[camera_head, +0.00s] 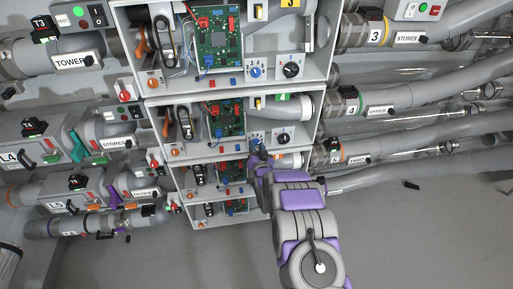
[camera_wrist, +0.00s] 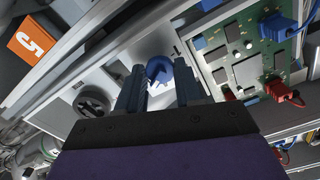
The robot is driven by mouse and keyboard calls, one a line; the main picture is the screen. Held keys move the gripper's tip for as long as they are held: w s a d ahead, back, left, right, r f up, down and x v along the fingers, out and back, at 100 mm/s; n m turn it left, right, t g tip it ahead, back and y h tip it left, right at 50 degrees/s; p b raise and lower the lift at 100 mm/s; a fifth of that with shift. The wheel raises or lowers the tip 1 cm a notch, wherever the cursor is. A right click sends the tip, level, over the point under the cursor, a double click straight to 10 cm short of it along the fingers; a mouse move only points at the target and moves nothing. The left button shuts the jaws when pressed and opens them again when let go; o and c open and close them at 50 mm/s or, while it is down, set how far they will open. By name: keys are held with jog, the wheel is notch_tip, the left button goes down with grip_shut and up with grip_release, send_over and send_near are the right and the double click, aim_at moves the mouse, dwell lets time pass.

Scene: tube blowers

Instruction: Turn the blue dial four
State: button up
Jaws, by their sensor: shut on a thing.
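The blue dial (camera_wrist: 159,69) sits on a white panel and shows between my fingers in the wrist view. In the head view my gripper (camera_head: 257,146) is at the white panel of the shelf with the green 4 label (camera_head: 282,97), and it hides most of the dial there. In the wrist view my gripper (camera_wrist: 160,90) has one dark finger on each side of the dial, shut on it. A black dial (camera_head: 283,138) is on the same panel to the right; it also shows in the wrist view (camera_wrist: 93,101).
A green circuit board (camera_head: 226,118) with red and blue connectors is left of the panel. The shelf above holds another blue dial (camera_head: 256,72) and black dial (camera_head: 291,70). An orange 5 label (camera_wrist: 32,43) is near. Grey pipes (camera_head: 400,103) run to the right.

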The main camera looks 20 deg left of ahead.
jog(key=shift+p, duration=0.3)
jog(key=n+p, duration=0.3)
jog(key=shift+r+n, duration=0.15)
jog(key=shift+n, duration=0.25)
jog(key=shift+f+n+p, duration=0.2)
jog(key=shift+n+p, duration=0.75)
jog(key=shift+n, duration=0.95)
jog(key=o, duration=1)
jog(key=shift+o, duration=0.2)
